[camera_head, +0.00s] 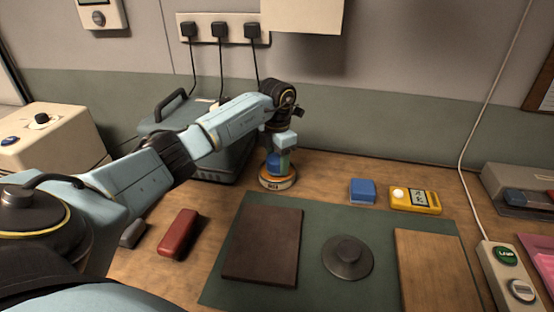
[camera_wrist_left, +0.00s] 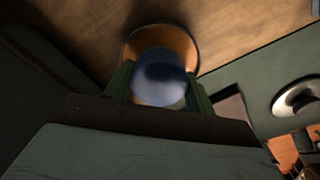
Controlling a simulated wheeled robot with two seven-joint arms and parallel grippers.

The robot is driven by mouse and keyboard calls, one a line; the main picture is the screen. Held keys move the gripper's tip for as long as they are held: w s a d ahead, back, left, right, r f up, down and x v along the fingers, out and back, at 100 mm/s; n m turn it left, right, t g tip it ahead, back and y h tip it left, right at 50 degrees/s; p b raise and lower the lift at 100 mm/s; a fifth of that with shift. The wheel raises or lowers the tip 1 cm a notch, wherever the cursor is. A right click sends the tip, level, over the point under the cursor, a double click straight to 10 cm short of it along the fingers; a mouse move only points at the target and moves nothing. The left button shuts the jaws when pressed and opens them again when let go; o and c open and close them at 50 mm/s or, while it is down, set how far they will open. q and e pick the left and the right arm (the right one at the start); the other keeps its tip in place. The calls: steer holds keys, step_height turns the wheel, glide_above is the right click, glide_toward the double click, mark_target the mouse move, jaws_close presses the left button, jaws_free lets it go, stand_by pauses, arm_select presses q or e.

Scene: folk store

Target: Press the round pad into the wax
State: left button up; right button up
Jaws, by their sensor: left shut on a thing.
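My left gripper (camera_head: 278,162) reaches down at the back of the bench and is shut on a blue round pad (camera_head: 273,161). In the left wrist view the pad (camera_wrist_left: 160,80) shows as a rounded blue top between two green fingers. Right below it is the wax tin (camera_head: 278,183), a low round orange tin with a pale label band. The tin (camera_wrist_left: 158,38) also shows around and behind the pad in the left wrist view. The pad hides most of the tin's inside, and I cannot tell whether the pad touches the wax. My right gripper is not in view.
A green mat (camera_head: 318,216) carries a dark brown board (camera_head: 262,246), a grey knobbed disc (camera_head: 347,258) and a light wood board (camera_head: 436,270). A blue block (camera_head: 362,192) and a yellow meter (camera_head: 415,200) stand right of the tin. A grey case (camera_head: 212,165) stands close left.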

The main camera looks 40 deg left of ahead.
mark_target(277, 158)
arm_select(q)
steer(key=shift+f, duration=0.5)
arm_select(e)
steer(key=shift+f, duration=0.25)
arm_select(q)
steer(key=shift+f, duration=0.1)
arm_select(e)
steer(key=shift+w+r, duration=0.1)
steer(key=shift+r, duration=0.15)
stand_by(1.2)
